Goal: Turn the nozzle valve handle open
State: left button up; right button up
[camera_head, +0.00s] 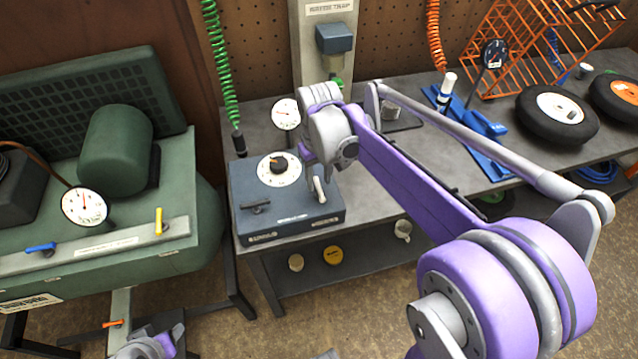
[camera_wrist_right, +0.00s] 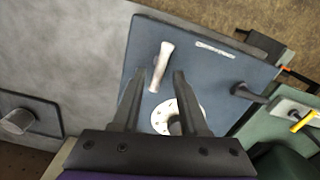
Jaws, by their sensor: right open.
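A blue-grey control box (camera_head: 245,228) stands on the bench. It carries a pale handle (camera_head: 319,190) at its right and a dark handle (camera_head: 256,208) at its front left. I cannot read which one is labelled as the nozzle valve. In the wrist view the pale handle (camera_wrist_right: 163,62) stands just past and between the fingertips of my right gripper (camera_wrist_right: 159,78), which is open and empty. The dark handle (camera_wrist_right: 246,92) is off to the right there. In the head view my right wrist hides most of that gripper. Only a purple and grey part of my left arm shows at the bottom left.
A dial with a black knob (camera_head: 279,167) is on the box top, with a round gauge (camera_head: 286,113) behind it. A green compressor (camera_head: 130,215) stands at the left. Tyres (camera_head: 545,128) and an orange rack (camera_head: 515,35) are on the bench at the right.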

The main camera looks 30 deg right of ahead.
aim_at(319, 188)
notch_tip(319, 188, up, 8)
jog(key=shift+f, duration=0.2)
dwell(0.4)
jog(key=s+a+f+t, duration=0.2)
jog(key=s+f, duration=0.3)
jog(key=s, duration=0.3)
jog(key=s+a+f+t, duration=0.3)
jog(key=s+a+f, duration=0.2)
jog(key=s+f, duration=0.1)
jog(key=shift+s+f, duration=0.15)
jog(key=shift+s, duration=0.7)
